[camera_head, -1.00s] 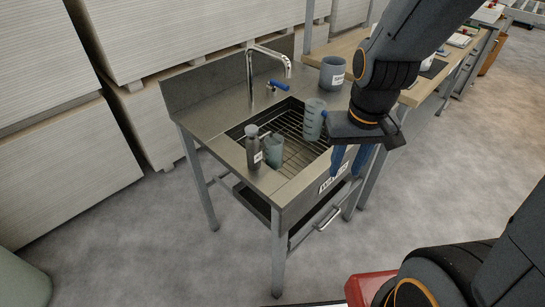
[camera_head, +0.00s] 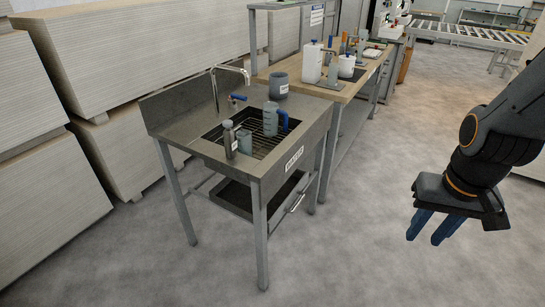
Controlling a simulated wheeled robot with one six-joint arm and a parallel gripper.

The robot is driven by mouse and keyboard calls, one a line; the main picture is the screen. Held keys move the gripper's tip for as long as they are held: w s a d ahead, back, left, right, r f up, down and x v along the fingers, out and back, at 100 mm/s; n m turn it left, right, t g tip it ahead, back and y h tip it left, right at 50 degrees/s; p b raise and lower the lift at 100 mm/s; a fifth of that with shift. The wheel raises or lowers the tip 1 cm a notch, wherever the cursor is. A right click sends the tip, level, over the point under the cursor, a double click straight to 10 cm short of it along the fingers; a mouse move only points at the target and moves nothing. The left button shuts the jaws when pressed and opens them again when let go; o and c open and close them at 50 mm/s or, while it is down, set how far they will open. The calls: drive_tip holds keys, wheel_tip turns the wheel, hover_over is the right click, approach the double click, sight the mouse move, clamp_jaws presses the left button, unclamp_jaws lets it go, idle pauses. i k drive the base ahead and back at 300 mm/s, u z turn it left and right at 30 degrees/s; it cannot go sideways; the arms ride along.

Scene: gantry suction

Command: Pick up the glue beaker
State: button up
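No label on any vessel is readable, so I cannot tell which one is the glue beaker. A translucent graduated beaker (camera_head: 270,120) with a blue handle stands upright at the sink basin. A smaller grey-green beaker (camera_head: 245,142) and a dark bottle (camera_head: 230,140) with a white label stand at the basin's front left. A wide grey pot (camera_head: 279,88) with a white label stands behind the basin. My gripper (camera_head: 426,240) points down over open floor at the right, well apart from all vessels. Its two blue fingers are apart with nothing between them.
The steel sink table (camera_head: 190,120) has a tap (camera_head: 230,70) at its back. A wooden bench (camera_head: 345,94) behind it holds a white canister (camera_head: 311,64), a white pot (camera_head: 346,66) and other items. Stacked boards (camera_head: 100,60) stand at the left. The floor at the right is clear.

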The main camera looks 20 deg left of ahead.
sight(245, 145)
drive_tip(key=u, duration=0.55)
drive_tip(key=i, duration=0.55)
drive_tip(key=u, duration=0.75)
drive_tip(key=i, duration=0.85)
drive_tip(key=u, duration=0.05)
